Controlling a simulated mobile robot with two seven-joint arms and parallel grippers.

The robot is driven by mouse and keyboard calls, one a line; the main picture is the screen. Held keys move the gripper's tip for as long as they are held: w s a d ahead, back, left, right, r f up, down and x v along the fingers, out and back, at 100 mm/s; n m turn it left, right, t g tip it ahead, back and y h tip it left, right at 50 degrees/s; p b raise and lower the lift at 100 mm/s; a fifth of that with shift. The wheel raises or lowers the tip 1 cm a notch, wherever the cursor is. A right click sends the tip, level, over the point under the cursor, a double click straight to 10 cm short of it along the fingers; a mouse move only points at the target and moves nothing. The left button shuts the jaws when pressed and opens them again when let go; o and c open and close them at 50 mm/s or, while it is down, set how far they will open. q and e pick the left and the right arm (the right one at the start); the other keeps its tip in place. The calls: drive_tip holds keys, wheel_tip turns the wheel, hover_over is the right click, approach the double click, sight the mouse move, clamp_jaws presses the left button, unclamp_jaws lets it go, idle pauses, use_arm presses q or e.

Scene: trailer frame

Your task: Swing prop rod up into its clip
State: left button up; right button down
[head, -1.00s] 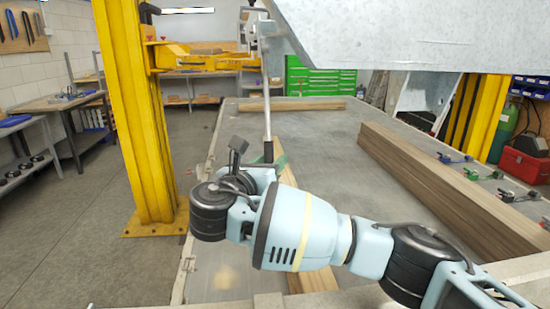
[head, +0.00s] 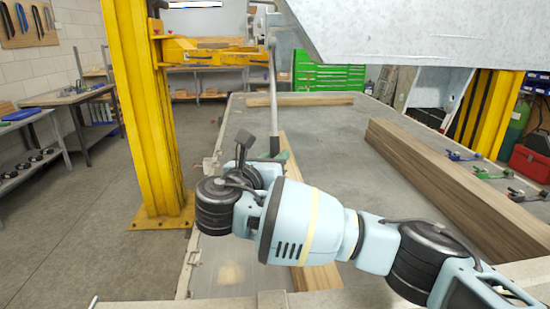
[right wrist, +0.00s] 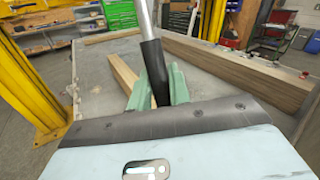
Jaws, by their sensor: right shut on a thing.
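The prop rod (head: 272,95) is a thin grey metal rod, nearly upright in the head view. Its upper end is near the corner of the raised galvanised body (head: 400,35). In the right wrist view the rod (right wrist: 144,20) carries a black sleeve (right wrist: 153,66) at its lower end. My right gripper (right wrist: 160,88) is shut on this sleeve, with a green finger on each side. In the head view my right gripper (head: 278,156) is mostly hidden behind my own wrist. I cannot make out the clip. My left gripper is not in view.
A yellow post (head: 150,110) stands left of the rod, with a yellow arm (head: 205,50) reaching toward it. Timber beams (head: 450,180) lie on the grey deck (head: 330,130) to the right. Another timber (head: 318,276) lies under my wrist. The deck between them is clear.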

drive_tip(key=w, duration=0.1)
drive_tip(key=w+f+m+t+h, duration=0.1)
drive_tip(key=w, duration=0.1)
drive_tip(key=shift+w, duration=0.2)
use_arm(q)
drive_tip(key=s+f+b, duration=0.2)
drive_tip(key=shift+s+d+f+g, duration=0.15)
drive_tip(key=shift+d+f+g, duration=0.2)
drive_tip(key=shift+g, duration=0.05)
use_arm(e)
drive_tip(key=shift+m+t+h, duration=0.7)
drive_tip(key=shift+m+t, duration=0.2)
drive_tip(key=w, duration=0.5)
drive_tip(key=shift+w, duration=0.2)
drive_tip(key=c, duration=1.3)
unclamp_jaws()
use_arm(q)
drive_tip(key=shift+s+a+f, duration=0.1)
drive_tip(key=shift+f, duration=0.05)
